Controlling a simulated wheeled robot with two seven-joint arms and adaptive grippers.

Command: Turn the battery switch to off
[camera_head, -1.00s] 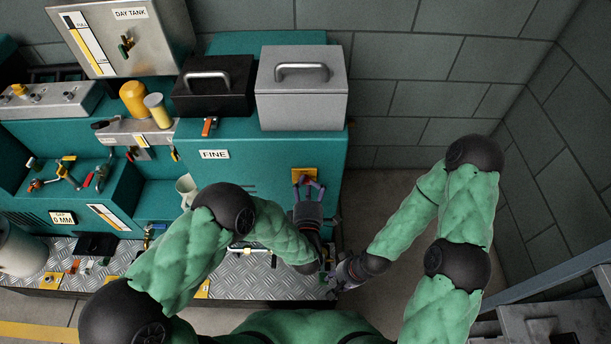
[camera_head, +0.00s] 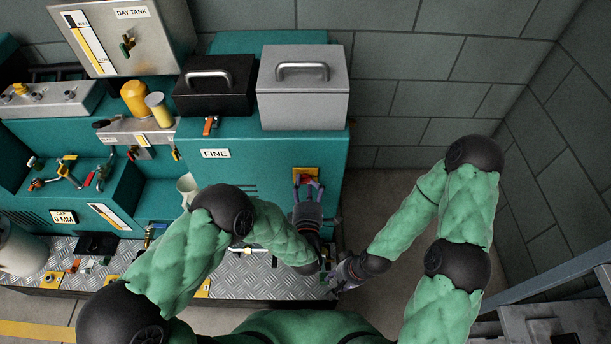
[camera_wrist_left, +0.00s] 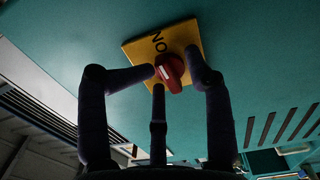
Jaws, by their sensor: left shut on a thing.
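The battery switch is a red knob (camera_wrist_left: 174,76) with a white mark, on a yellow plate (camera_wrist_left: 142,50) that reads ON, upside down in the left wrist view. In the head view, the yellow plate (camera_head: 312,172) sits on the teal cabinet's front, partly hidden by fingers. My left gripper (camera_head: 307,183) is at the plate; in the wrist view its fingers (camera_wrist_left: 173,70) close around the red knob from both sides, with a third finger below. My right gripper (camera_head: 335,283) hangs low beside the cabinet, apart from the switch; its fingers are too small to read.
The teal cabinet (camera_head: 265,150) carries a grey box (camera_head: 303,100) and a black box (camera_head: 208,100) on top. A treadplate step (camera_head: 270,288) runs along its foot. Open floor lies to the right of the cabinet, and a grey rail (camera_head: 550,280) stands at far right.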

